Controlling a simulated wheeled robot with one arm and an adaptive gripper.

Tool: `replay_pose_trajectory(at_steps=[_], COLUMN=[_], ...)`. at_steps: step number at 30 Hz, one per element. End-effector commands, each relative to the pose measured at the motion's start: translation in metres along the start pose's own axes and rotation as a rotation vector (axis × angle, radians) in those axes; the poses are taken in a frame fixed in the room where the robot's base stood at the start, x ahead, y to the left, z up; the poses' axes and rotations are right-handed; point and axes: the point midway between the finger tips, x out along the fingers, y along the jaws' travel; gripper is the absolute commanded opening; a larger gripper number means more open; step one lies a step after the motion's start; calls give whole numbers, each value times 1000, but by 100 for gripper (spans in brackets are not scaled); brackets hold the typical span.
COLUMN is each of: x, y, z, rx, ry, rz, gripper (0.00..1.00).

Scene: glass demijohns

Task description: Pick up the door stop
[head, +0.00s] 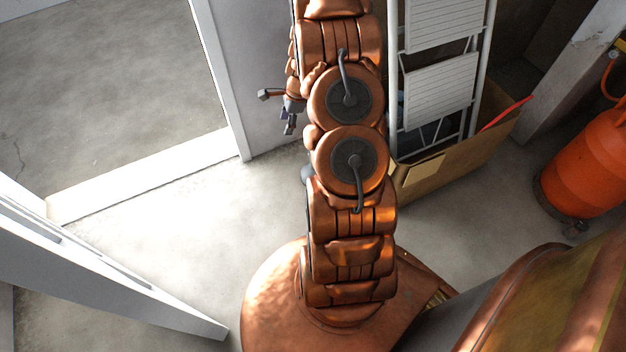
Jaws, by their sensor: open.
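I cannot make out a door stop for certain in the head view; my arm hides part of the floor and wall behind it. A small grey rounded shape shows at the left edge of my arm, and I cannot tell whether it is part of the arm. My gripper (276,111) is small in the view, left of my upper arm, in front of the pale wall beside the doorway. Its dark fingers are spread apart, with nothing visible between them.
An open white door (110,265) reaches in from the left, by a doorway with a pale threshold (150,176). A cardboard box (455,165) holds a folded white ladder (440,90). An orange gas cylinder (590,165) stands right. The concrete floor (190,235) between door and arm is clear.

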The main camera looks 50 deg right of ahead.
Motion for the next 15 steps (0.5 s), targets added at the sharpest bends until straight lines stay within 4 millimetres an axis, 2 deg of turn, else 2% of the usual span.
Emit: replay_pose_trajectory(at_steps=[1, 6, 12, 15], x=[30, 94, 148, 162], y=[-3, -11, -12, -12], z=[-22, -81, -134, -149], rx=[66, 278, 469, 524], ry=[0, 9, 15, 19], rz=[-8, -43, -77, -89], gripper=[55, 55, 55, 55])
